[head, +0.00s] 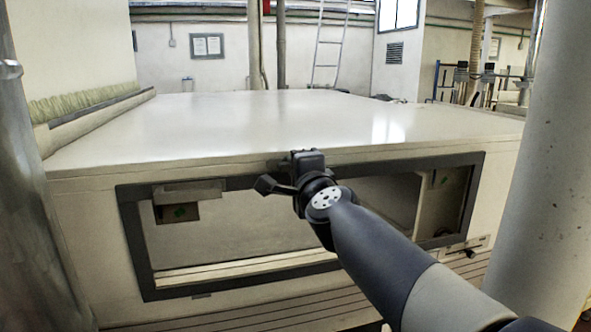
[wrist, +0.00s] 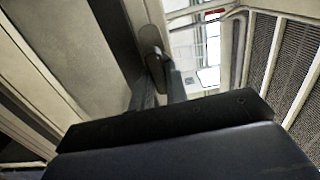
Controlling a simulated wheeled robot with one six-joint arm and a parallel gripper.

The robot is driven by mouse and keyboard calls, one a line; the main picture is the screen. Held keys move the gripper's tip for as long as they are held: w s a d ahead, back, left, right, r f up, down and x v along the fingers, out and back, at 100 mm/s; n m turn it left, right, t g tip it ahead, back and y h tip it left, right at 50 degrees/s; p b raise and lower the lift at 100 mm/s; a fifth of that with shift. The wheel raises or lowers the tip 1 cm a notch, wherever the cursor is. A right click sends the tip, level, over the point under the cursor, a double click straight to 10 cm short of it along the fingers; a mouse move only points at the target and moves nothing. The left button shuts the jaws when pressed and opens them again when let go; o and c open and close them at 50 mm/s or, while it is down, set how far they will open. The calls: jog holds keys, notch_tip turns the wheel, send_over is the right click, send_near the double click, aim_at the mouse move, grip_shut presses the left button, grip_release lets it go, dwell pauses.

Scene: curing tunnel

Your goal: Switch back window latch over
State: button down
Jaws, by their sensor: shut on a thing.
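The window with a dark frame (head: 135,240) is set in the near side of the large pale housing. My gripper (head: 272,186) is at the upper middle of this frame. In the wrist view, a small rounded grey latch (wrist: 151,45) stands against a dark frame bar (wrist: 108,40). My gripper (wrist: 160,82) is shut on the latch, with its two dark fingers on either side of the lower part. In the head view I cannot make out the latch behind my gripper and wrist.
The pale housing top (head: 240,115) is broad and clear. A small plate with a dark handle (head: 466,250) is at the housing's lower right. A thick pale column (head: 550,170) stands at right and a grey post (head: 35,200) at left. A ladder (head: 328,45) is at the back.

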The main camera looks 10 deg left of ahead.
jog(key=shift+m, duration=0.3)
jog(key=c, duration=1.4)
grip_release()
jog(key=p+v, duration=0.1)
jog(key=v, duration=1)
jog(key=shift+w, duration=0.15)
